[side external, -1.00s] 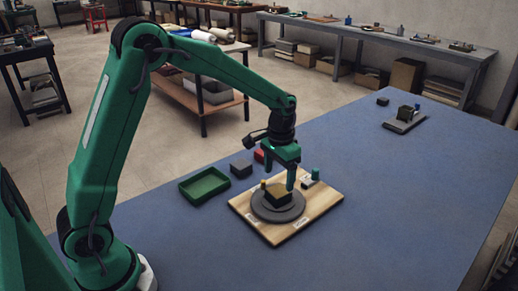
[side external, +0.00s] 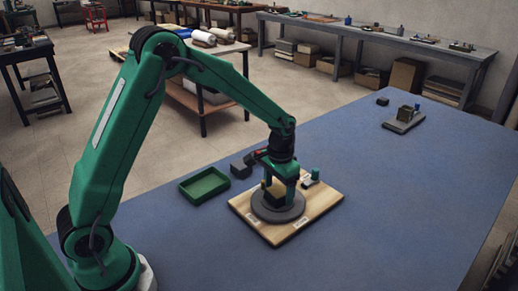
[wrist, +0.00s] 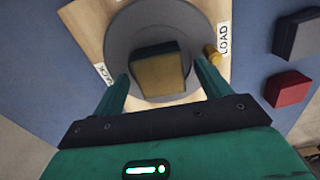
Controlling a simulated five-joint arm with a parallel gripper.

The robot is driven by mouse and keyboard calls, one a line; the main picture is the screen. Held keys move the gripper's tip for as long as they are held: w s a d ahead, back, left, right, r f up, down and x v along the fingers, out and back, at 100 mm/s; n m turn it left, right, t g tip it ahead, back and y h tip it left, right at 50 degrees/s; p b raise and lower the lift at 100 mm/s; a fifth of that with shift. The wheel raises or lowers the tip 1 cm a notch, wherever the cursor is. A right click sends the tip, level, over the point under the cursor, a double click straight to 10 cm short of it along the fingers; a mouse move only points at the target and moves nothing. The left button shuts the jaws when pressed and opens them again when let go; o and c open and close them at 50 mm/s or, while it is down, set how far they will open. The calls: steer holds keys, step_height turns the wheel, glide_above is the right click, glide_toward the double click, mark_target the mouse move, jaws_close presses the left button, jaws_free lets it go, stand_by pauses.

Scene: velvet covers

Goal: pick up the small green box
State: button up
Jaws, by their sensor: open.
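A small box (wrist: 160,72) with an olive-gold face and a dark green edge sits on a round grey turntable (wrist: 118,32). In the side view the box (side external: 273,194) is partly hidden by my fingers. The turntable (side external: 278,213) rests on a pale wooden board (side external: 318,205). My gripper (wrist: 163,72) is open over the turntable, with one finger on each side of the box. In the wrist view gaps show between the fingers and the box. In the side view my gripper (side external: 280,187) points straight down, its fingertips low beside the box.
A brass peg (wrist: 211,54) and LOAD and BACK labels are on the board. A teal cylinder (side external: 315,173) stands at its far side. A dark block (wrist: 298,35) and a red block (wrist: 287,89) lie beside it. An open green tray (side external: 204,186) is to the left.

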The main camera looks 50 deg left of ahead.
mark_target(279, 191)
steer(key=c, duration=1.1)
steer(key=shift+r, duration=0.1)
steer(key=shift+r, duration=0.75)
step_height(279, 191, up, 2)
steer(key=shift+r, duration=0.2)
steer(key=s+d+r, duration=0.2)
steer(key=d, duration=0.1)
steer(key=s+d+r, duration=0.2)
steer(key=d, duration=0.1)
steer(key=s+d+r, duration=0.2)
steer(key=d+r, duration=0.1)
steer(key=shift+s+d, duration=0.25)
steer(key=shift+d, duration=0.15)
